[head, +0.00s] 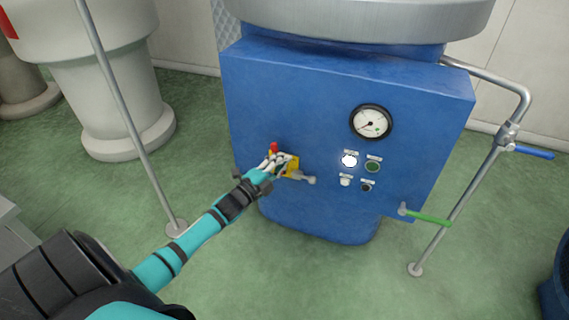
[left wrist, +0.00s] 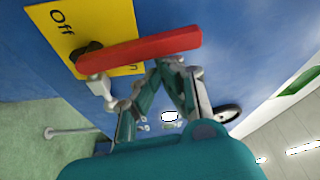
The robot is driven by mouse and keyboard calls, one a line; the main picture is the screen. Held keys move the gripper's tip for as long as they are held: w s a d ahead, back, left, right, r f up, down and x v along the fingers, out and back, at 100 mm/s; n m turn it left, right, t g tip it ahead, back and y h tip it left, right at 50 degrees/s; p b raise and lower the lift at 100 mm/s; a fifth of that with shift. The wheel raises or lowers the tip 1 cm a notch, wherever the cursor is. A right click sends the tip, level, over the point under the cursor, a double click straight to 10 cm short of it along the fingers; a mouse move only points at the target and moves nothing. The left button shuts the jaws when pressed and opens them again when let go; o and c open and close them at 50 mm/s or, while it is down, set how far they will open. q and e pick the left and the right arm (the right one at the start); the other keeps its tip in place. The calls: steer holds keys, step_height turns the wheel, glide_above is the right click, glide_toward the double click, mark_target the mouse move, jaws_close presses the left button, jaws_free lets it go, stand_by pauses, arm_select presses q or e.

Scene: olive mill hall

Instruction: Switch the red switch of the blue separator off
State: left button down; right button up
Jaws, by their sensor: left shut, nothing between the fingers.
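The blue separator (head: 310,100) stands in the middle of the head view. Its yellow plate (head: 293,165) is on the lower left of the front. The red switch (head: 273,147) shows as a small red tip above my left gripper (head: 274,161), which hides part of it. In the left wrist view the red switch (left wrist: 150,49) is a long bar across the yellow plate (left wrist: 115,18), from a dark pivot toward the right. "Off" is readable above the pivot; a second label below is mostly hidden. My left gripper is shut and empty, close by the bar; contact is unclear.
Right of the plate are a round gauge (head: 371,122), a white lamp (head: 349,160) and a green button (head: 373,166). Pipes with a blue handle (head: 533,152) and a green handle (head: 429,217) stand at the right. A thin post (head: 125,105) stands left. Green floor is open in front.

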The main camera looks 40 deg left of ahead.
arm_select(q)
steer(key=s+a+f+n+t+y+b, duration=0.1)
steer(key=a+f+n+y+b, duration=0.1)
steer(key=n, duration=0.8)
steer(key=s+a+f+n+t+y+b, duration=0.1)
steer(key=a+n+y, duration=0.3)
steer(key=n, duration=0.5)
steer(key=shift+a+f+n+y+b, duration=0.4)
steer(key=shift+a+f+b, duration=0.15)
steer(key=shift+a+b, duration=0.25)
arm_select(e)
step_height(320, 180, up, 15)
steer(key=w+t, duration=0.1)
steer(key=w, duration=0.1)
steer(key=shift+w+r, duration=0.2)
steer(key=shift+w, duration=0.15)
steer(key=shift+r, duration=0.2)
arm_select(q)
steer(key=s+d+p, duration=0.2)
steer(key=s+p, duration=0.2)
steer(key=s, duration=0.5)
steer(key=shift+r, duration=0.35)
arm_select(e)
step_height(320, 180, down, 13)
steer(key=s, duration=0.2)
steer(key=shift+s+f+g, duration=0.15)
steer(key=shift+s+g, duration=0.15)
steer(key=shift+g, duration=0.1)
